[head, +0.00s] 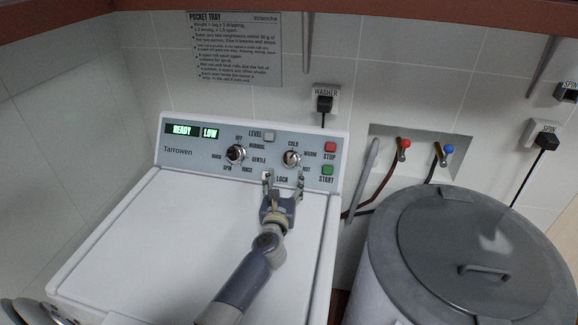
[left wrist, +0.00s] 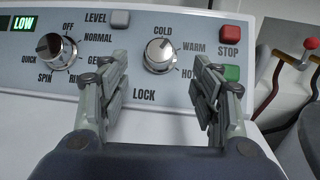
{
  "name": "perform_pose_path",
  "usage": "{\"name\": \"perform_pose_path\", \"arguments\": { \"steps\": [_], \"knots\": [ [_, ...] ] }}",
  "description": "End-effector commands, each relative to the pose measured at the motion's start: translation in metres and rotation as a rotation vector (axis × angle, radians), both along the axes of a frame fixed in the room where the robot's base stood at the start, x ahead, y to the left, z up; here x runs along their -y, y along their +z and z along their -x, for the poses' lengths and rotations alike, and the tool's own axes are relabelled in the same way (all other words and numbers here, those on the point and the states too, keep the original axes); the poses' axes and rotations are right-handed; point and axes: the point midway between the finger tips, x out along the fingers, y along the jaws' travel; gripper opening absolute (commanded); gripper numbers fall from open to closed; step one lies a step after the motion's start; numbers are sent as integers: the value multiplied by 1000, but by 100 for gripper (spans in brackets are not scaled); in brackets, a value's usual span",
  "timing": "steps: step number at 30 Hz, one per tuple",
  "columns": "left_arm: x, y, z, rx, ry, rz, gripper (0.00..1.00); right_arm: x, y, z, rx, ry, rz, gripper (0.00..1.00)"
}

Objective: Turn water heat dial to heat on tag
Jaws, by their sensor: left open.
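The water heat dial (head: 291,158) is a silver round knob on the washer's grey control panel (head: 213,157). It also shows in the left wrist view (left wrist: 159,56), with COLD above it, WARM at upper right and HOT at lower right, partly hidden by a finger. Its dark mark seems to sit near the top, towards COLD. My left gripper (head: 284,179) is open and empty, just below the dial in the head view. In the left wrist view its fingers (left wrist: 161,66) stand left and right of the dial, apart from it. My right gripper is not in view.
A cycle dial (head: 236,154) sits left on the panel. The red STOP (head: 330,147) and green START (head: 327,170) buttons are close on the right; a LEVEL button (head: 269,135) is above. A grey-lidded drum (head: 440,225) stands right of the washer. The washer's white top (head: 150,240) is clear.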

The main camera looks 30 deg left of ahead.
Motion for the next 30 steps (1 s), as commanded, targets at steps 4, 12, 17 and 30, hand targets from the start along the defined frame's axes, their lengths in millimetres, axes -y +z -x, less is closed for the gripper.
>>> {"name": "perform_pose_path", "arguments": {
  "steps": [4,12,17,30],
  "knots": [
    [-10,-1,-27,2,1,-2,58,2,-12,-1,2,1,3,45],
    [-23,-2,-65,1,0,-1,58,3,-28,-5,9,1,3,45],
    [-27,-1,-75,-1,0,-2,58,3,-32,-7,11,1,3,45],
    [-28,0,-78,0,0,-1,40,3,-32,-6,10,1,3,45]
  ]
}}
